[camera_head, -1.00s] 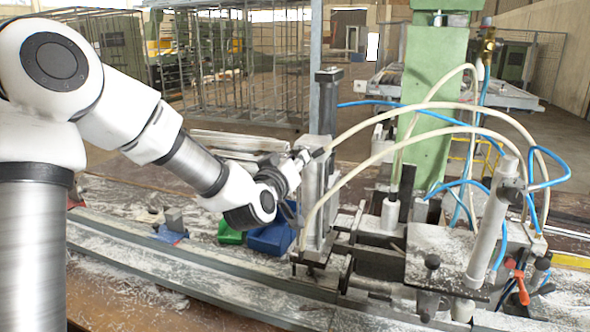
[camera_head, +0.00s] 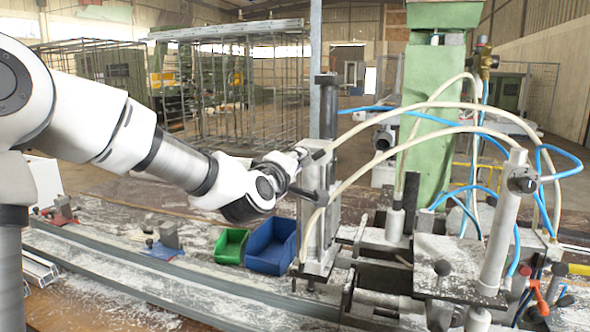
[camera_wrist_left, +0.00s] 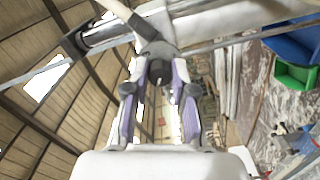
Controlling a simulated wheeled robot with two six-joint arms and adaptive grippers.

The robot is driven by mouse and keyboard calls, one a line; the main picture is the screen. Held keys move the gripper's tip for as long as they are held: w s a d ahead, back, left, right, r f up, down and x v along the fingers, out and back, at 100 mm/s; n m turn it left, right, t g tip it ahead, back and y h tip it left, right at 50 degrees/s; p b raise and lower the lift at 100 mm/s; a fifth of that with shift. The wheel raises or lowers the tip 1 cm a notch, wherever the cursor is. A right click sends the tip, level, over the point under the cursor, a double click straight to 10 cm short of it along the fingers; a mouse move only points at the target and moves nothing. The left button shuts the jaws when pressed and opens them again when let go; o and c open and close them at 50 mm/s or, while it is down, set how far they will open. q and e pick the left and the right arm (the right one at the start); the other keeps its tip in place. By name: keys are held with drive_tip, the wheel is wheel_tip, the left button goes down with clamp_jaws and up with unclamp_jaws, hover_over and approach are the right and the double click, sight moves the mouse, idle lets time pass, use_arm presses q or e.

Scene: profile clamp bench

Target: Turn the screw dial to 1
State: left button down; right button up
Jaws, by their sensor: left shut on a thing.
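The clamp unit (camera_head: 322,230) is a grey upright metal block with a dark post on top, at the middle of the head view. My left gripper (camera_head: 299,158) reaches its upper left side, with its tips partly hidden. In the left wrist view my left gripper (camera_wrist_left: 159,75) has its fingers closed around a grey part with a dark centre (camera_wrist_left: 156,52), which appears to be the screw dial. No numbers on the dial are readable. A dark handle (camera_head: 312,195) sticks out of the clamp just below the gripper. My right gripper is not in view.
A green bin (camera_head: 231,246) and a blue bin (camera_head: 271,247) stand left of the clamp. White hoses (camera_head: 420,128) and blue hoses arch over the right side. A green column (camera_head: 430,150) stands behind. The bench rail in front is dusty.

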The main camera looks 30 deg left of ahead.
use_arm(q)
drive_tip(key=shift+n, duration=0.3)
drive_tip(key=c, duration=0.9)
unclamp_jaws()
drive_tip(key=shift+c, duration=0.2)
drive_tip(key=s+d+m+p, duration=0.2)
drive_tip(key=s+m+p, duration=0.55)
drive_tip(key=m, duration=0.45)
drive_tip(key=s+d+f+m+g+h, duration=0.1)
drive_tip(key=d+f+g, duration=0.2)
drive_tip(key=f, duration=1.1)
drive_tip(key=s+d+f+m+g+h, duration=0.2)
drive_tip(key=d+f+g, duration=0.1)
drive_tip(key=f, duration=1.2)
drive_tip(key=shift+d+g+p, duration=0.15)
drive_tip(key=shift+g+p, duration=0.15)
drive_tip(key=shift+g, duration=0.5)
